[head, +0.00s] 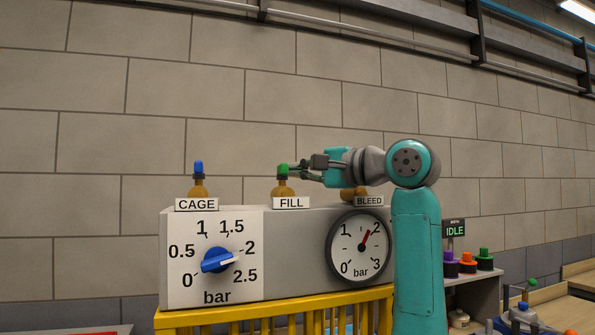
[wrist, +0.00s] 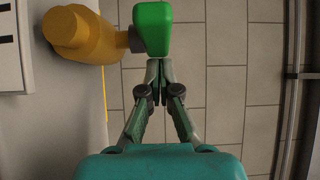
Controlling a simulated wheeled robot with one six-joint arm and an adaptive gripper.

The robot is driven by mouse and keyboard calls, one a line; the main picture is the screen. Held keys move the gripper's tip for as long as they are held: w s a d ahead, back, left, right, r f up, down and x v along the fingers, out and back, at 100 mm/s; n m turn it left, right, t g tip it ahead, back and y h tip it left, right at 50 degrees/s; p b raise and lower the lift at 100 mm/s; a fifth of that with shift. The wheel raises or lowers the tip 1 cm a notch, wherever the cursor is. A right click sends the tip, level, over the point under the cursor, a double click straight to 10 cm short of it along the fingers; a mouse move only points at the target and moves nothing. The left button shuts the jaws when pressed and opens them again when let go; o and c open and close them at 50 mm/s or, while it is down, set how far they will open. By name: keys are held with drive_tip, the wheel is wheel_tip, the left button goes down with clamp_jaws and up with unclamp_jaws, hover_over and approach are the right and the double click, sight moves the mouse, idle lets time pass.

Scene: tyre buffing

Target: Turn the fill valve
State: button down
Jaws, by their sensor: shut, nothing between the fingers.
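The fill valve has a green handle (head: 283,170) on a brass body (head: 283,188) above the FILL label (head: 291,203), on top of a grey panel box. My gripper (head: 291,171) reaches in from the right at the height of the handle. In the wrist view the green handle (wrist: 153,28) is straight ahead, joined to the yellow-brass body (wrist: 72,36) on the left. My gripper's fingertips (wrist: 158,66) are together, at the near end of the handle, with nothing seen between them. I cannot tell whether they touch the handle.
A blue-handled CAGE valve (head: 198,170) stands to the left, and the BLEED valve (head: 349,193) is partly hidden under my arm. The box front (head: 300,270) carries a blue regulator knob (head: 217,261) and a pressure gauge (head: 360,246). An IDLE sign (head: 455,229) stands at the right.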

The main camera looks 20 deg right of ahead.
sight(282, 169)
drive_tip(key=v, duration=1.1)
drive_tip(key=c, duration=1.7)
unclamp_jaws()
drive_tip(key=shift+s+d, duration=0.15)
drive_tip(key=shift+s, duration=0.15)
drive_tip(key=o, duration=0.4)
drive_tip(key=shift+s, duration=0.15)
drive_tip(key=shift+c, duration=0.2)
drive_tip(key=o, duration=0.3)
drive_tip(key=a+m+h, duration=0.1)
drive_tip(key=a, duration=0.1)
drive_tip(key=s+a+m+t+h, duration=0.1)
drive_tip(key=a+h, duration=0.1)
drive_tip(key=a+m+t+h, duration=0.1)
drive_tip(key=a+h, duration=0.1)
drive_tip(key=a, duration=0.1)
drive_tip(key=shift+s+f, duration=0.1)
drive_tip(key=shift+s, duration=0.05)
drive_tip(key=shift+o, duration=0.2)
drive_tip(key=shift+m+h, duration=0.6)
drive_tip(key=w+a, duration=0.1)
drive_tip(key=w, duration=0.2)
drive_tip(key=w+a, duration=0.1)
drive_tip(key=w, duration=0.2)
drive_tip(key=w+a, duration=0.1)
drive_tip(key=w, duration=0.2)
drive_tip(key=shift+w, duration=0.4)
clamp_jaws()
